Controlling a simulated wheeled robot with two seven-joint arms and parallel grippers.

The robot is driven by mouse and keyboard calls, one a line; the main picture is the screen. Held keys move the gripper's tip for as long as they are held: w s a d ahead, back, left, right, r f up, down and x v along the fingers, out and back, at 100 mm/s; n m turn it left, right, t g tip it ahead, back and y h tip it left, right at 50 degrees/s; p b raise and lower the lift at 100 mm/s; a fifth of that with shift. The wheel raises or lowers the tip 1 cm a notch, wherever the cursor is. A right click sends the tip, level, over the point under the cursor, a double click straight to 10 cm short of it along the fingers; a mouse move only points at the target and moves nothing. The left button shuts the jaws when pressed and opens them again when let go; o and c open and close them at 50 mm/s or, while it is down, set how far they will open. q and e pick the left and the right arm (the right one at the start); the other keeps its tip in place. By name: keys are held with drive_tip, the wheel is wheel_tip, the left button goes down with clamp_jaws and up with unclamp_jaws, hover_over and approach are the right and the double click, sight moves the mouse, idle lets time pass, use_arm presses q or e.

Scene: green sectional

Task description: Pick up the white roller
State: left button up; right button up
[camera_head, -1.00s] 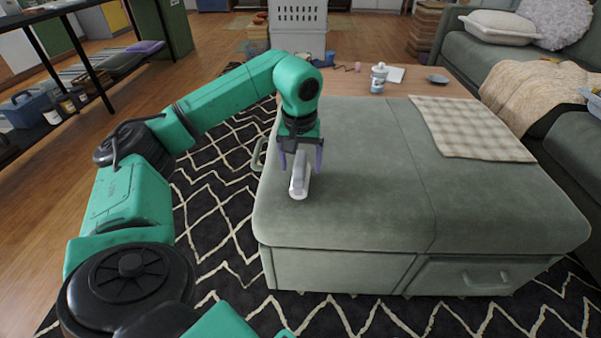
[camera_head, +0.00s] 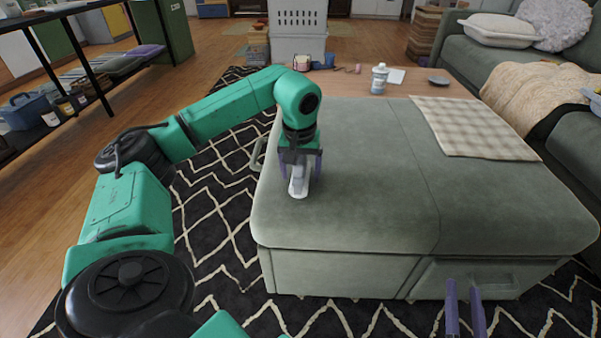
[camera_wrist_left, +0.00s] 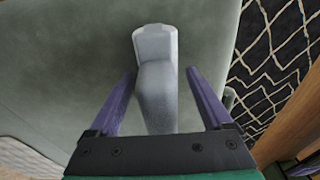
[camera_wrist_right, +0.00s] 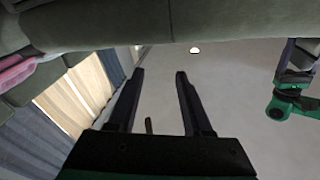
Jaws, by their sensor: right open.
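The white roller (camera_head: 299,187) lies on the left part of the green ottoman (camera_head: 350,220). In the left wrist view the roller (camera_wrist_left: 156,80) runs lengthwise between the two fingers, with a gap on each side. My left gripper (camera_head: 301,178) is open and pointed down around the roller; its fingers (camera_wrist_left: 165,95) do not touch it. My right gripper (camera_head: 465,310) shows only its fingertips at the lower edge of the head view, in front of the ottoman. In the right wrist view its fingers (camera_wrist_right: 160,90) are apart with nothing between them.
A checkered cloth (camera_head: 470,127) lies on the ottoman's right side. Behind it, a wooden table holds a white bottle (camera_head: 379,79) and a small grey dish (camera_head: 438,80). A green sofa (camera_head: 480,60) stands at right. The ottoman top around the roller is clear.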

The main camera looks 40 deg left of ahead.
sight(301, 162)
use_arm(q)
clamp_jaws()
drive_tip(key=shift+r, duration=0.1)
drive_tip(key=shift+r, duration=0.1)
wheel_tip(301, 162, up, 3)
drive_tip(key=shift+f+p, duration=0.2)
drive_tip(key=shift+p, duration=0.55)
wheel_tip(301, 162, up, 4)
drive_tip(key=shift+w+f+p, duration=0.1)
drive_tip(key=shift+f+p, duration=0.1)
drive_tip(key=shift+p, duration=0.9)
use_arm(e)
drive_tip(key=s+f+g+h, duration=0.1)
drive_tip(key=s+f+g, duration=0.5)
drive_tip(key=s+f, duration=0.55)
use_arm(q)
wheel_tip(301, 162, up, 13)
drive_tip(key=p, duration=0.6)
drive_tip(key=shift+r, duration=0.2)
use_arm(e)
drive_tip(key=shift+w+d+r+n+g+h, duration=0.2)
drive_tip(key=shift+r+g, duration=0.3)
drive_tip(key=shift+r, duration=0.35)
drive_tip(key=shift+w+d+r+n+g+h, duration=0.2)
drive_tip(key=shift+r+g, duration=0.3)
drive_tip(key=shift+r, duration=0.4)
drive_tip(key=shift+w+d+r+g, duration=0.15)
drive_tip(key=shift+w+r+g, duration=0.25)
drive_tip(key=shift+r, duration=0.45)
